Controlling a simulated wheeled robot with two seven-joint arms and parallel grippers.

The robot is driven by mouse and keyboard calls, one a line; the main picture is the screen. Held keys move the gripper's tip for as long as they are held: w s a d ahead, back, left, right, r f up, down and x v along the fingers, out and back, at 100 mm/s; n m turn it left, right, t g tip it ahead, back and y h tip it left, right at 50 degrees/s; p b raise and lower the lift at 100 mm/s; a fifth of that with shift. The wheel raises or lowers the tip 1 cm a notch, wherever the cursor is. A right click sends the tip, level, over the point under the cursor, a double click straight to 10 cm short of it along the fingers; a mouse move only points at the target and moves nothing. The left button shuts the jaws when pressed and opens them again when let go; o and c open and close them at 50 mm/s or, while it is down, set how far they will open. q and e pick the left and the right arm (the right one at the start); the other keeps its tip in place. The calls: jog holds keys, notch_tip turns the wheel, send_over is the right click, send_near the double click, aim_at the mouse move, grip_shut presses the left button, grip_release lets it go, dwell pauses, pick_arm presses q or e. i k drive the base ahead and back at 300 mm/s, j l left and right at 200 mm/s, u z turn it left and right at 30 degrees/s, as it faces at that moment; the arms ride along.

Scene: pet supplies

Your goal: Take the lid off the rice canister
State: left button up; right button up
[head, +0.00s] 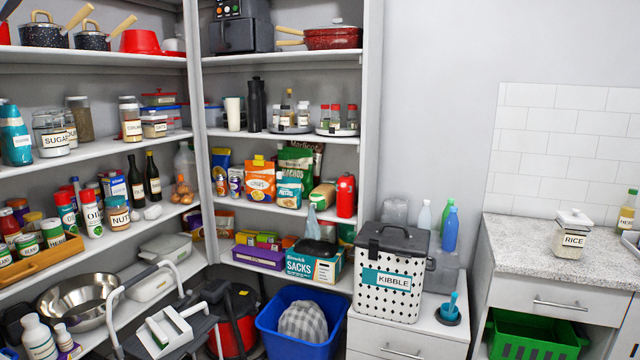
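The rice canister (573,241) stands upright on the speckled grey countertop at the right of the head view. It is a clear, squarish jar with a label reading RICE and pale contents. Its white lid (574,218), with a small knob on top, sits on the canister. Neither of my grippers shows in the head view.
The countertop (516,232) has free room left of the canister. A bottle (627,212) stands behind it to the right. A kibble bin (390,280) stands on a lower white cabinet. A green crate (535,338) sits beneath the counter. Crowded shelves fill the left.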

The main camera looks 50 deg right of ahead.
aim_at(575, 217)
jog(key=z, duration=0.45)
jog(key=l+z, duration=0.1)
jog(key=z, duration=0.75)
jog(key=l+z, duration=0.15)
jog(key=z, duration=0.7)
jog(key=l+z, duration=0.1)
jog(key=z, duration=0.75)
jog(key=i+l+u, duration=0.35)
jog(key=i+l, duration=1.2)
